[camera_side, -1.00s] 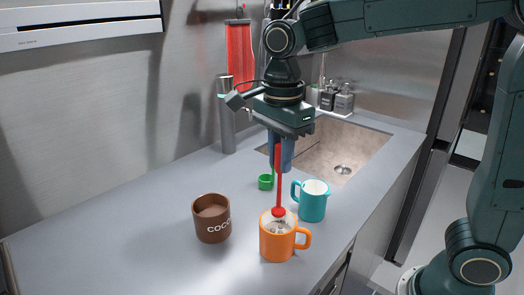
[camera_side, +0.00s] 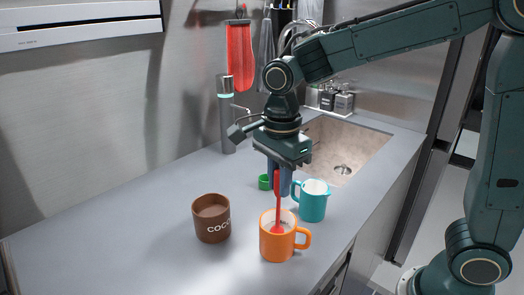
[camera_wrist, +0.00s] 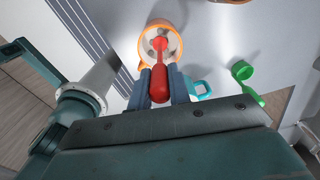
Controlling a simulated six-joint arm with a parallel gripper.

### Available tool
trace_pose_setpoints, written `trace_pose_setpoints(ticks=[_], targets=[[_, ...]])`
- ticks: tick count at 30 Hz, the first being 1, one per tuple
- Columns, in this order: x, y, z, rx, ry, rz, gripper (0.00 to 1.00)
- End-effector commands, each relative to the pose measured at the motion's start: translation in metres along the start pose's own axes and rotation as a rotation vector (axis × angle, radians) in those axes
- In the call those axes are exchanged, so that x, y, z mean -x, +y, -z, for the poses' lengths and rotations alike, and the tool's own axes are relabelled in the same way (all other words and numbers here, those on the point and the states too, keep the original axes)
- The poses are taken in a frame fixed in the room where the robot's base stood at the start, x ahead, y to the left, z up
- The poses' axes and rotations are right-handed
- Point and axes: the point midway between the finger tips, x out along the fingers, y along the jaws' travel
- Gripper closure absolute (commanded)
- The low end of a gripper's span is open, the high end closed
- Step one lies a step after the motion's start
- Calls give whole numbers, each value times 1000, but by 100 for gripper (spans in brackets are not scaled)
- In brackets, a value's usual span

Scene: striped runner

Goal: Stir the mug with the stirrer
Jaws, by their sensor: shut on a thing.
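My gripper (camera_side: 281,183) is shut on the red stirrer (camera_side: 278,212), which hangs down upright with its lower end inside the orange mug (camera_side: 273,243). The mug stands on the counter with its handle to the right. In the wrist view my gripper (camera_wrist: 160,84) holds the red stirrer (camera_wrist: 158,86) by its thick handle, and the stirrer reaches into the orange mug (camera_wrist: 145,38). The stirrer's tip looks low in the mug; the front wall hides part of the inside in the side view.
A brown mug (camera_side: 210,224) marked with white letters stands left of the orange mug. A teal jug (camera_side: 312,205) stands behind it to the right, and a green scoop (camera_side: 264,182) lies further back. A sink (camera_side: 345,150) lies beyond. The counter's left side is clear.

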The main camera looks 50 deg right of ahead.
Motion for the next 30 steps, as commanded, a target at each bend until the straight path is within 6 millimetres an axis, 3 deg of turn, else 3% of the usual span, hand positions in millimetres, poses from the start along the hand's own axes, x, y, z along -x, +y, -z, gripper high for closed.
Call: trace_pose_setpoints(ticks=[18,30], targets=[[-33,0,0,0,0,-1,100],[-40,0,0,0,0,0,100]])
